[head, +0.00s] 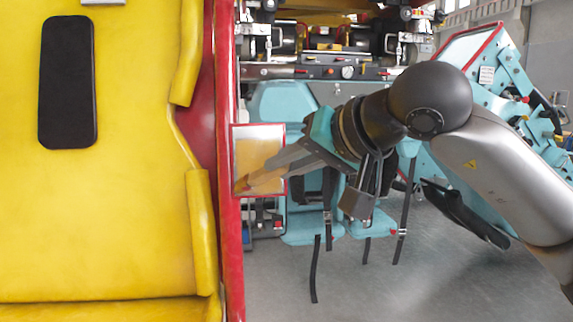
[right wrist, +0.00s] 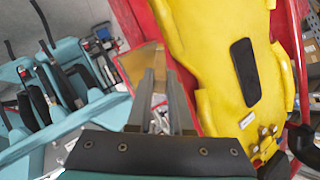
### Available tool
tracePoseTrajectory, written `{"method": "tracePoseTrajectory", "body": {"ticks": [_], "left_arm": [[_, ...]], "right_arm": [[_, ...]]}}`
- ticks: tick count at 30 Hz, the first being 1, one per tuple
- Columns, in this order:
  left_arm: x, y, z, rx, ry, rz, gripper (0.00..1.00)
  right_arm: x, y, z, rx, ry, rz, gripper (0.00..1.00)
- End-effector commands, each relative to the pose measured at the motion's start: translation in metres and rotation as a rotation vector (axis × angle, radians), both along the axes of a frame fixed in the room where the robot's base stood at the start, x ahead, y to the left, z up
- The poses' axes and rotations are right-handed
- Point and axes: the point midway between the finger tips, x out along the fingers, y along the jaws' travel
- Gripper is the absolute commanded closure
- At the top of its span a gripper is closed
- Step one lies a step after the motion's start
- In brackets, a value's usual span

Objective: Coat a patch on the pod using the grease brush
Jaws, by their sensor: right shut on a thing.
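The pod (head: 120,220) is yellow with a red edge and fills the left of the head view; it also shows at the right of the right wrist view (right wrist: 205,60). A small framed panel (head: 258,142) with a tan, amber-tinted face sits beside the red edge; it also shows beyond the fingers in the right wrist view (right wrist: 130,62). My right gripper (head: 268,172) is in front of this panel, fingers pointing left. It is shut on a thin thing, apparently the grease brush (head: 246,184), mostly hidden, with a brownish tip over the panel's lower left. Contact cannot be told. My left gripper is out of view.
A black pad (head: 67,82) lies on the yellow surface. Teal seats (head: 300,225) with hanging black straps stand behind my right arm. A teal frame (head: 485,75) stands at the right. Grey floor (head: 400,285) is open below.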

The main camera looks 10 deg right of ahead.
Motion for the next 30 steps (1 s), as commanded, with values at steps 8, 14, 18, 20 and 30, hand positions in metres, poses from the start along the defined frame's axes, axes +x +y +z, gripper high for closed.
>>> {"method": "tracePoseTrajectory", "body": {"ticks": [8,14,18,20,30], "left_arm": [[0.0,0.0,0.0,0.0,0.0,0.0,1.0],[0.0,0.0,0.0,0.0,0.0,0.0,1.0],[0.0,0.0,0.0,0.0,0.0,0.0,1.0],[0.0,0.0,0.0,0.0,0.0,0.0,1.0],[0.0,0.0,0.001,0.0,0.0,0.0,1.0]], "right_arm": [[0.0,0.0,0.0,0.001,0.0,0.001,1.0],[0.001,0.0,0.0,0.001,0.0,0.001,1.0],[0.004,0.0,-0.001,0.001,0.0,0.0,1.0],[0.005,0.001,-0.001,0.001,-0.001,0.001,1.0],[0.012,0.0,-0.002,0.0,0.0,0.001,1.0]]}}
